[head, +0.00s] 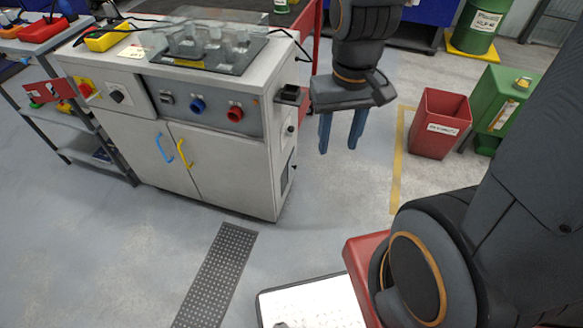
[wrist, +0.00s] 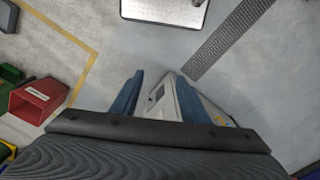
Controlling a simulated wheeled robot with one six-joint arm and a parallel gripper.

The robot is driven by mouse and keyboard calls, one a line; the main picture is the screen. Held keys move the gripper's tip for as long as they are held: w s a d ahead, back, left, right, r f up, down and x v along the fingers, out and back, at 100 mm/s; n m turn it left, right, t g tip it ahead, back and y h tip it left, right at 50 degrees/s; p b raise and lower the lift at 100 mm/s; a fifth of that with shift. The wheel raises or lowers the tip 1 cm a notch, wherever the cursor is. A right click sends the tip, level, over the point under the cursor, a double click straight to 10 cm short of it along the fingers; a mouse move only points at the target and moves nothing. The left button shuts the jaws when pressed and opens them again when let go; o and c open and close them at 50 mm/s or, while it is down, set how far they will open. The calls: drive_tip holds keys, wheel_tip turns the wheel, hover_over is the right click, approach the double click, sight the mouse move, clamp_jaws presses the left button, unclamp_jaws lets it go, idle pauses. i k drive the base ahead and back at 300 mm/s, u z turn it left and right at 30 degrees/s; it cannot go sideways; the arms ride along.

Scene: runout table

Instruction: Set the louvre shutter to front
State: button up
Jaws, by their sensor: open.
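The louvre shutter (head: 287,172) appears to be the small dark slatted panel low on the right end face of the grey-white cabinet (head: 235,172). It is seen at a steep angle, so its setting cannot be read. My gripper (head: 338,148) points down to the right of that end face, apart from the cabinet, with two blue fingers spread and nothing between them. In the wrist view my gripper (wrist: 160,80) shows both fingers apart, with part of the cabinet (wrist: 192,100) behind and below the right finger.
A black box (head: 290,95) and a small round knob (head: 290,129) stick out above the shutter. A red bin (head: 439,123) and a green container (head: 502,102) stand to the right. The floor between cabinet and bin is clear.

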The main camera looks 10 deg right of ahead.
sight(292, 166)
drive_tip(key=k, duration=0.5)
drive_tip(key=u, duration=0.95)
drive_tip(key=i, duration=0.85)
drive_tip(key=z, duration=1.9)
